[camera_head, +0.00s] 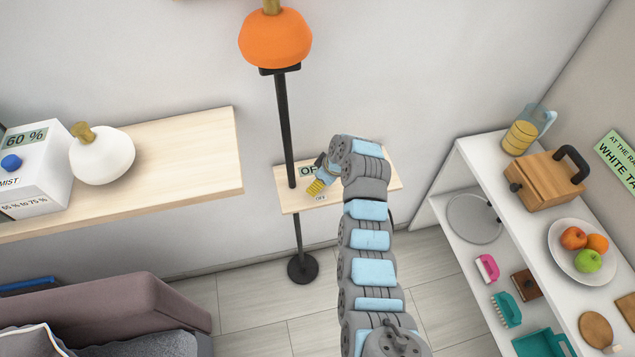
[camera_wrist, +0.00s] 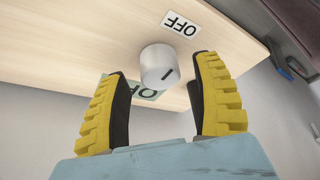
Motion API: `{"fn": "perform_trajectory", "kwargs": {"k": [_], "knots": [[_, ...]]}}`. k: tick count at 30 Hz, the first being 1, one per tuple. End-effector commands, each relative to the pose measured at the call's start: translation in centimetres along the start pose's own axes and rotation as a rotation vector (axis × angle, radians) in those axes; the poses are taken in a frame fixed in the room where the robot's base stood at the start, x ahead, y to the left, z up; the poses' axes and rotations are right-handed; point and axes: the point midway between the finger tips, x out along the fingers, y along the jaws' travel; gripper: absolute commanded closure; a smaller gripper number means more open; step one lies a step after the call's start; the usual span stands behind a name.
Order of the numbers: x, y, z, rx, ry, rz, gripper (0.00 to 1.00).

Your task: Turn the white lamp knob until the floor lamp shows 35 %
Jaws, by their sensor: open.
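The floor lamp has an orange shade (camera_head: 275,38) on a black pole (camera_head: 285,120). A small light wood panel (camera_head: 296,202) beside the pole carries a display (camera_head: 305,171) whose visible letters begin "OF"; my arm hides part of it. In the wrist view the white knob (camera_wrist: 158,62) has a dark mark on its face, near a white OFF label (camera_wrist: 181,24). My gripper (camera_wrist: 163,70) is open, its yellow-backed fingers either side of the knob with visible gaps. In the head view my gripper (camera_head: 318,186) is over the panel and the knob is hidden.
A wood shelf (camera_head: 205,150) at left holds a white box (camera_head: 40,185) showing 60 % and a white round mister (camera_head: 103,160). A white shelf unit (camera_head: 480,165) with a pitcher, wooden box and fruit plate stands at right. A sofa (camera_head: 130,300) is lower left.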

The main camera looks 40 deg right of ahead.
Motion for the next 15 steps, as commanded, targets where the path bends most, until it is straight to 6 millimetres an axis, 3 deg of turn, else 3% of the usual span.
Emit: {"fn": "perform_trajectory", "kwargs": {"k": [6,15], "knots": [[1.2,0.0,0.1,0.000,-0.001,0.000,0.34],[1.4,0.0,0.1,0.000,0.000,0.000,0.34]]}}
